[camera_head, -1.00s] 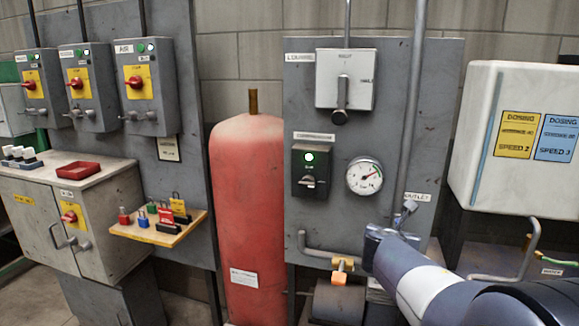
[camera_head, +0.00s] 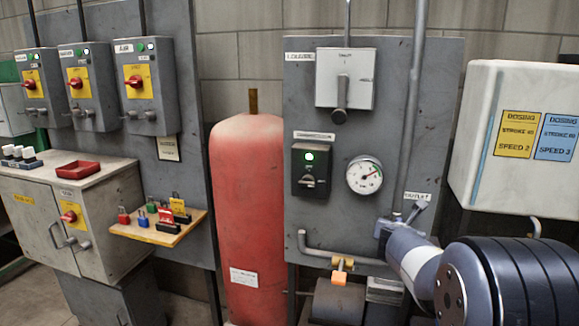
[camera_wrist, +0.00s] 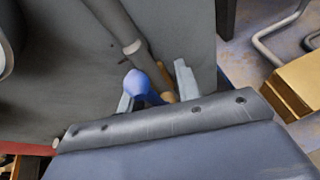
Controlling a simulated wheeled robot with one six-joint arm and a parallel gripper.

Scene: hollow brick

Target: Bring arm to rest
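My gripper (camera_head: 392,225) is at the lower right of the grey panel (camera_head: 330,210), just below the outlet label (camera_head: 417,197). In the wrist view two grey fingertips (camera_wrist: 156,92) stand apart. A blue rounded handle (camera_wrist: 140,83) shows between them, nearer the left finger, with a brass part (camera_wrist: 167,85) beside it. A gap shows toward the right finger, and I cannot tell whether the handle touches the left one. A grey pipe (camera_wrist: 115,22) runs down to this spot. In the head view my wrist hides most of the outlet valve.
A pressure gauge (camera_head: 364,175), a dark switch box (camera_head: 311,170) and a bent pipe (camera_head: 335,253) are left of my arm. A red tank (camera_head: 247,210) stands further left. A white dosing box (camera_head: 520,140) hangs at the right. Open floor is limited.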

